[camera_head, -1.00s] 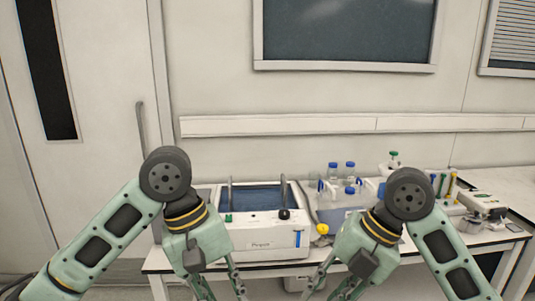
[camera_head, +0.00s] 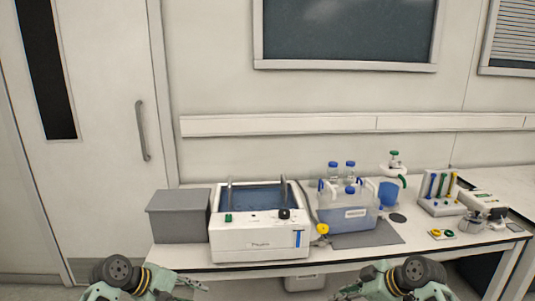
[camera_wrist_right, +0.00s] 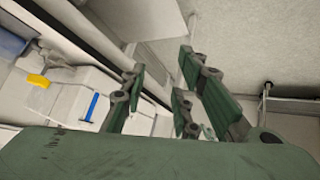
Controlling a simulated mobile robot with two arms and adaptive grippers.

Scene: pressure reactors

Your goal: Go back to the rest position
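Both of my arms are low at the bottom edge of the head view, in front of the bench. My left gripper (camera_head: 190,288) points inward from the left, its fingers partly cut off by the frame edge and looking apart, with nothing between them. My right gripper (camera_head: 347,292) points inward from the right, also low and partly cut off. In the right wrist view its green fingers (camera_wrist_right: 165,98) are spread apart and empty. Neither gripper touches anything on the bench.
The bench (camera_head: 225,271) holds a grey box (camera_head: 180,222), a white water bath (camera_head: 262,240), a clear tank with bluish liquid (camera_head: 345,215) on a grey mat (camera_head: 370,239), a blue cup (camera_head: 388,194) and a tube rack (camera_head: 440,206). A door (camera_head: 100,120) is at left.

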